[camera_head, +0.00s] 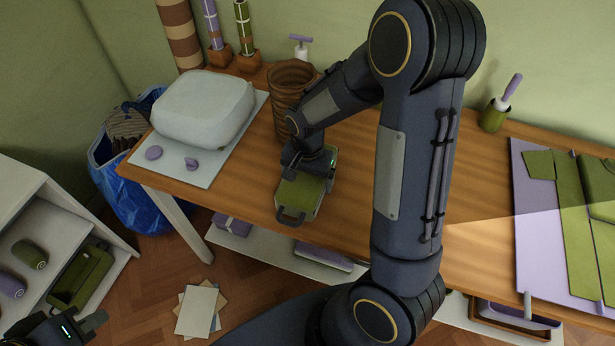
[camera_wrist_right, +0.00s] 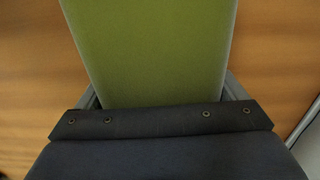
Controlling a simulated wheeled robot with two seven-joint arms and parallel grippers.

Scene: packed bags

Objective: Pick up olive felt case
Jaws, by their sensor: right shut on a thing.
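The olive felt case (camera_head: 303,193) is a flat green piece with a dark handle at its near end, at the front edge of the wooden table. My right gripper (camera_head: 316,172) reaches down over its far part and is shut on it. In the right wrist view, the green felt (camera_wrist_right: 150,50) fills the middle, running up from the gripper's dark front. I cannot tell whether the case touches the table. My left gripper (camera_head: 88,325) is at the lower left, by the white shelf, and its jaw opening is unclear.
A brown ribbed pot (camera_head: 290,88) stands close behind my right arm. Olive and purple panels (camera_head: 537,225) lie at right. A white shelf (camera_head: 47,222) and blue bag (camera_head: 144,200) are at left.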

